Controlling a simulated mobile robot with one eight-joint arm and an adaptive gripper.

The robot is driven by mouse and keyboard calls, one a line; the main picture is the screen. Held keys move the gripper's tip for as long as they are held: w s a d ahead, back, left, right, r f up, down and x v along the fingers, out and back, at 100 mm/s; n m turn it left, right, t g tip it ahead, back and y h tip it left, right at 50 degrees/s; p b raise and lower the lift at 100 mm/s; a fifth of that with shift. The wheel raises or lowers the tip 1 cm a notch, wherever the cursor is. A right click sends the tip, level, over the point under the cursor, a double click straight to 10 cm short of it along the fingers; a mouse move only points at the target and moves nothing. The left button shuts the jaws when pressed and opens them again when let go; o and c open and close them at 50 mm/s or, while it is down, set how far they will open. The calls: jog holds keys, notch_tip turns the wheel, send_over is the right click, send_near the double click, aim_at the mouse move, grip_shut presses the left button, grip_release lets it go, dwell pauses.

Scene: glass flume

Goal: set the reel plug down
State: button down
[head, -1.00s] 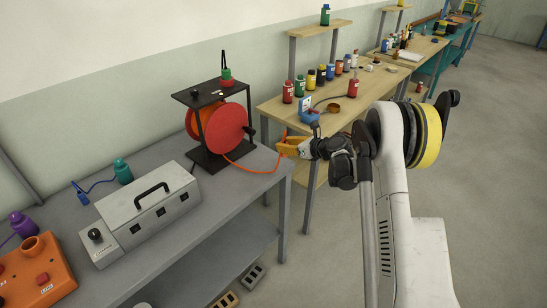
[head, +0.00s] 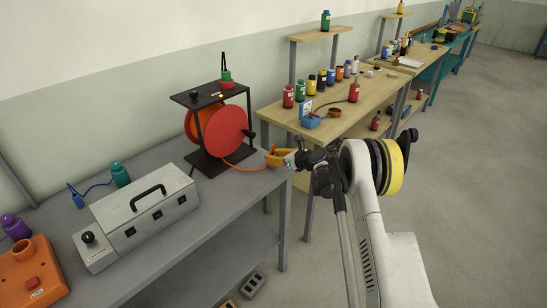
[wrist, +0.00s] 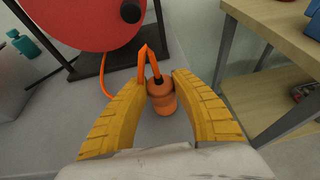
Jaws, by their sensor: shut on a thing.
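My gripper (wrist: 162,82) has its two yellow fingers shut on the orange reel plug (wrist: 162,100), which shows between them in the wrist view. The plug's orange cable (wrist: 143,62) bends up from it and leads back to the red cable reel (wrist: 85,18) in its black frame. In the head view my gripper (head: 270,156) is at the right end of the grey bench, right of the reel (head: 222,130); the fingers mostly hide the plug there. The plug is over the grey bench top (wrist: 125,120); I cannot tell whether it touches it.
The grey metal box (head: 145,215) and an orange unit (head: 32,275) stand left on the bench. The wooden table (head: 375,100) with bottles stands across a gap to the right. Bench top right of the reel is clear.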

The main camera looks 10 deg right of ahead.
jog(key=shift+f, duration=0.2)
jog(key=c, duration=1.1)
grip_release()
